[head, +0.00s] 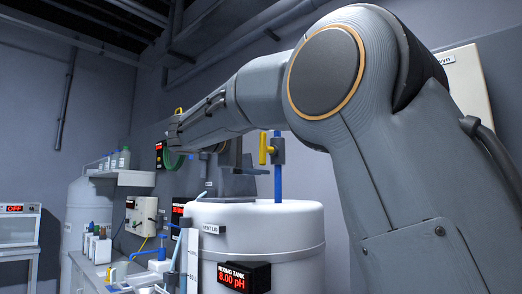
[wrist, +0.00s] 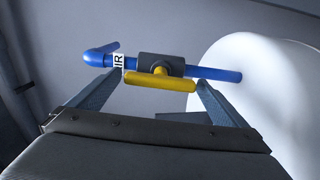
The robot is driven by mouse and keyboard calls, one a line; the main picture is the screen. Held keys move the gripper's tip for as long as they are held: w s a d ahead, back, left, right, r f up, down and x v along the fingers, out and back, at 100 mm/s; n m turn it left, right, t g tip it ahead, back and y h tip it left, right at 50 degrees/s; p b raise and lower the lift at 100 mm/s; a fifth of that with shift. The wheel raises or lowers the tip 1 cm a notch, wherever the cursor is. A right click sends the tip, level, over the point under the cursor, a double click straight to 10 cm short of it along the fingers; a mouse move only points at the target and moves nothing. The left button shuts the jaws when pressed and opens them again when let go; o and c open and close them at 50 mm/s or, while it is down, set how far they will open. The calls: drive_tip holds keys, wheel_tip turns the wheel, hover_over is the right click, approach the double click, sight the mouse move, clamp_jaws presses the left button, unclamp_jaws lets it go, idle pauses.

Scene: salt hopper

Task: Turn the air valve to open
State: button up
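The air valve has a dark body (wrist: 160,64) on a blue pipe (wrist: 218,73) with an elbow at one end and a partly hidden white label reading "IR". Its yellow handle (wrist: 160,83) lies nearly along the pipe. In the head view the yellow handle (head: 263,148) stands upright beside the vertical blue pipe (head: 278,184); my arm hides the pipe's top. My gripper (wrist: 160,80) is open, its fingers spread to either side of the handle, near its two ends. I cannot tell whether they touch it. Nothing is held.
The white mixing tank (head: 300,230) with a red "8.00 pH" display (head: 240,277) stands below the valve. It also shows at right in the wrist view (wrist: 250,75). A bench with bottles (head: 97,247) and a wall shelf (head: 122,177) are at left.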

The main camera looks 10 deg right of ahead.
drive_tip(key=b+v, duration=0.2)
drive_tip(key=v, duration=0.5)
drive_tip(key=shift+s+a, duration=0.25)
drive_tip(key=shift+a, duration=0.1)
idle(0.4)
